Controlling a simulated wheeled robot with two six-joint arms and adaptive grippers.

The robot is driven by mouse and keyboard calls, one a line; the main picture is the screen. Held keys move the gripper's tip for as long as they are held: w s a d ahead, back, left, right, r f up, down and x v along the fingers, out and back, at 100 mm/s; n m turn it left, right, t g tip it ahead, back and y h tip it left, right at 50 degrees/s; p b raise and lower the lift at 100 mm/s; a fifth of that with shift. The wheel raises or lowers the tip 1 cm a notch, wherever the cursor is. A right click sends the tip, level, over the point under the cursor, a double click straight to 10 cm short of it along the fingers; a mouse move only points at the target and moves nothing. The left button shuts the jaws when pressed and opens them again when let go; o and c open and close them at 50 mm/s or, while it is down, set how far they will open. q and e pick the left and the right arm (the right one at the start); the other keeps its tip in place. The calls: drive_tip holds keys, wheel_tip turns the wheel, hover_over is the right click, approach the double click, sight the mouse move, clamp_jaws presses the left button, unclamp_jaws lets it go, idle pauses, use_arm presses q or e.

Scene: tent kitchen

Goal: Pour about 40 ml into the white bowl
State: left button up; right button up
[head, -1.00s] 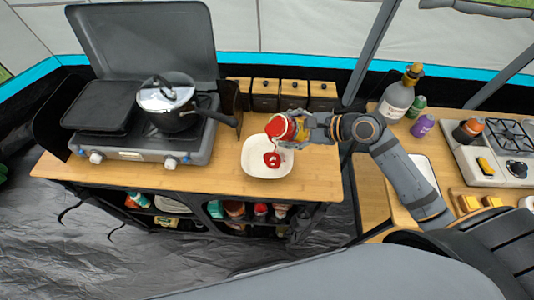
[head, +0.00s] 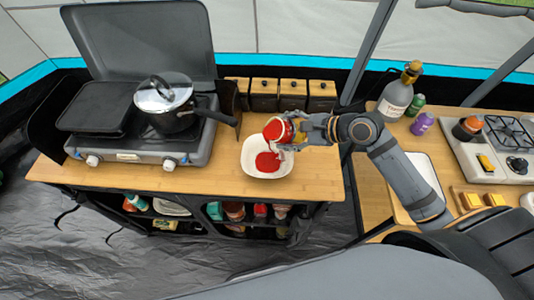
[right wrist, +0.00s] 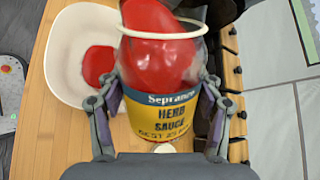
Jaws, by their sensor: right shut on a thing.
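The white bowl (head: 252,160) stands on the wooden counter, right of the stove. A pool of red sauce (head: 267,162) lies in it; the bowl also shows in the right wrist view (right wrist: 62,50). My right gripper (head: 298,130) is shut on a herb sauce jar (right wrist: 160,115) with a yellow and dark label. The jar is tilted over the bowl's right rim, and red sauce shows at its mouth (head: 274,129). In the right wrist view red sauce fills the jar's opening inside a pale rim. My left gripper is not in view.
A camping stove (head: 140,145) with a lidded pot (head: 168,100) stands at left, its handle pointing towards the bowl. Several small wooden drawers (head: 265,95) stand behind the bowl. The counter (head: 190,173) in front is clear. A bottle (head: 397,95) stands on the right table.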

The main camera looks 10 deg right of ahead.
drive_tip(key=shift+f+b, duration=0.25)
drive_tip(key=shift+b, duration=0.25)
idle(0.4)
